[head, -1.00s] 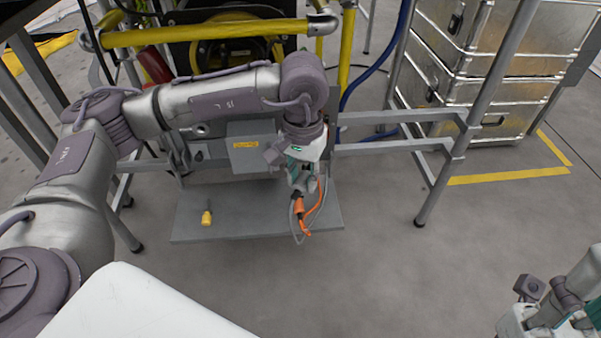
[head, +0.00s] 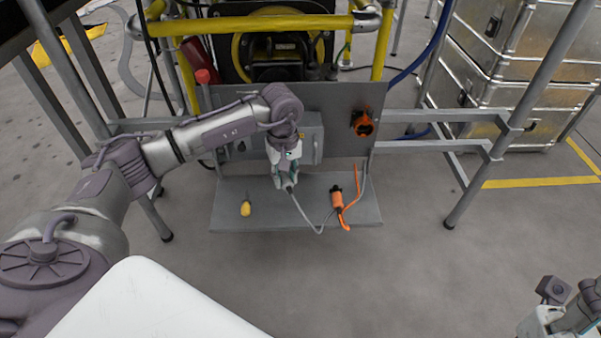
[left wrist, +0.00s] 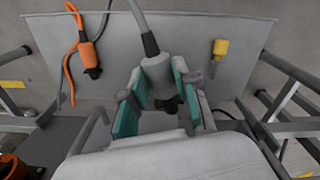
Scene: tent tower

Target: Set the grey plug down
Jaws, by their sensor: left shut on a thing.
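The grey plug (left wrist: 158,77) is between the fingers of my left gripper (left wrist: 160,100) in the left wrist view, with its grey cable running up from its back end. In the head view my left gripper (head: 286,186) points down over the grey shelf (head: 290,220). It is shut on the plug, which is mostly hidden by the fingers there. I cannot tell whether the plug touches the shelf. The cable droops over the shelf toward an orange connector (head: 337,200). Only part of my right gripper (head: 545,318) shows at the lower right, and its fingertips are unclear.
A yellow and dark plug (head: 246,208) lies on the shelf to the left. An orange cable (head: 353,192) lies beside the orange connector. A grey panel with an orange socket (head: 363,123) rises behind the shelf. Metal cases (head: 515,70) stand at the back right.

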